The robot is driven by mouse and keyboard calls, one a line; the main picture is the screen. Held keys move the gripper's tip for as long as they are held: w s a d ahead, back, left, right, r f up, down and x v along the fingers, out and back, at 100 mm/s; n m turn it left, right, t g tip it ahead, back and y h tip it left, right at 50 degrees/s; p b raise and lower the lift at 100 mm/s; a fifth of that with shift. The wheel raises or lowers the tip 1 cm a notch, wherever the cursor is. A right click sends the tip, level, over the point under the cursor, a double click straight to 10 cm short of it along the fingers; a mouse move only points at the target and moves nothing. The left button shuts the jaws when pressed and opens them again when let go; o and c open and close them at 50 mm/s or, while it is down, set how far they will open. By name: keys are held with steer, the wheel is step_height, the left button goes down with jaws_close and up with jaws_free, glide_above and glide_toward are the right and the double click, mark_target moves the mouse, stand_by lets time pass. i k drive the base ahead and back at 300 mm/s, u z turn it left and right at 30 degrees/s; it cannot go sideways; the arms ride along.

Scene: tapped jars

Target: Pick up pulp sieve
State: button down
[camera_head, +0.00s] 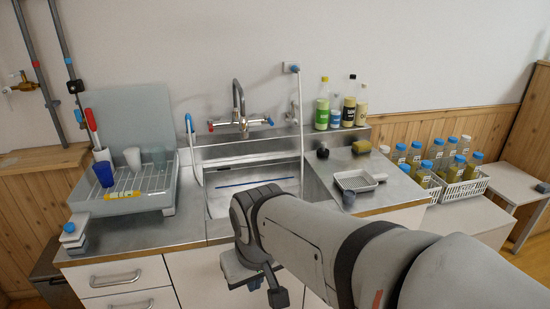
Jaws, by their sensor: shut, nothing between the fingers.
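A small white rectangular mesh piece with a short handle, which looks like the pulp sieve (356,181), lies on the steel counter right of the sink. My gripper (276,292) is at the lower middle, in front of the cabinet fronts and below the counter edge. It is left of the sieve and nearer to me, well apart from it. The gripper is shut with nothing in it. My arm reaches in from the lower right and partly hides the gripper and the cabinets.
Several bottles stand on the back ledge. A bottle crate (462,190) is at right; a dish rack (172,187) at left.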

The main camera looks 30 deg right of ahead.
mark_target(359, 181)
steer(key=z, duration=1.75)
steer(key=i, duration=0.15)
steer(key=z, duration=1.8)
steer(key=i, duration=1.6)
steer(key=u, duration=0.05)
